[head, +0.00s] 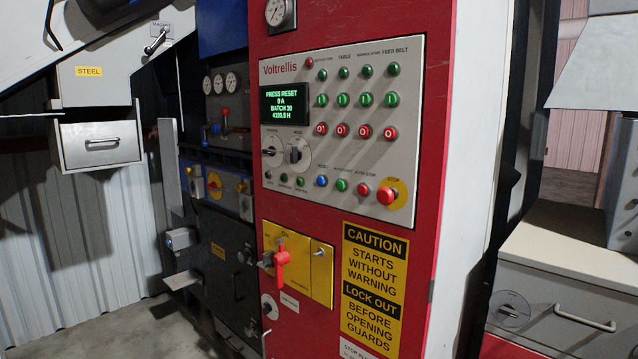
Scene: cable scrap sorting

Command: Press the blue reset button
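The blue reset button (322,181) is in the head view, on the light grey control panel (405,80) of a red cabinet. It sits at the left end of the lower button row, under a small label that reads RESET. A green button (341,185) and a red button (363,190) are to its right, then a larger red stop button (386,196) on a yellow disc. Two rotary selectors are above left of it. The panel's display (284,104) reads PRESS RESET. My gripper is not in view, and nothing covers the blue button.
A red-handled isolator (281,272) juts out from a yellow plate below the panel. A grey drawer marked STEEL (90,150) is at the left, and a drawer unit with a bar handle (580,318) at the right. Bare floor shows at the lower left.

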